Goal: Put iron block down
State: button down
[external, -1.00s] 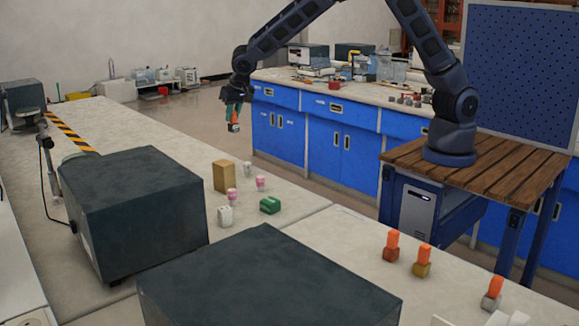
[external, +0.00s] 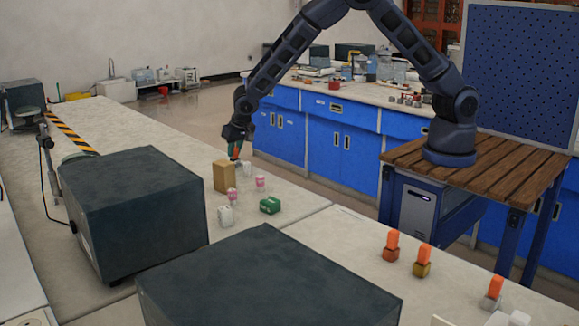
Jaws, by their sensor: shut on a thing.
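My gripper (external: 236,146) is over the far part of the long pale bench. It points down and is shut on a small block with an orange grip (external: 236,155), which I take to be the iron block. The block's lower part is small and partly hidden behind a tan box, so I cannot tell whether it touches the bench. The long bench top (external: 300,194) lies beneath.
Dark machines (external: 135,210) stand nearer the camera. Several orange-topped blocks (external: 422,260) stand at right.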

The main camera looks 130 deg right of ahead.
jog(key=shift+f, duration=0.1)
jog(key=c, duration=1.3)
grip_release()
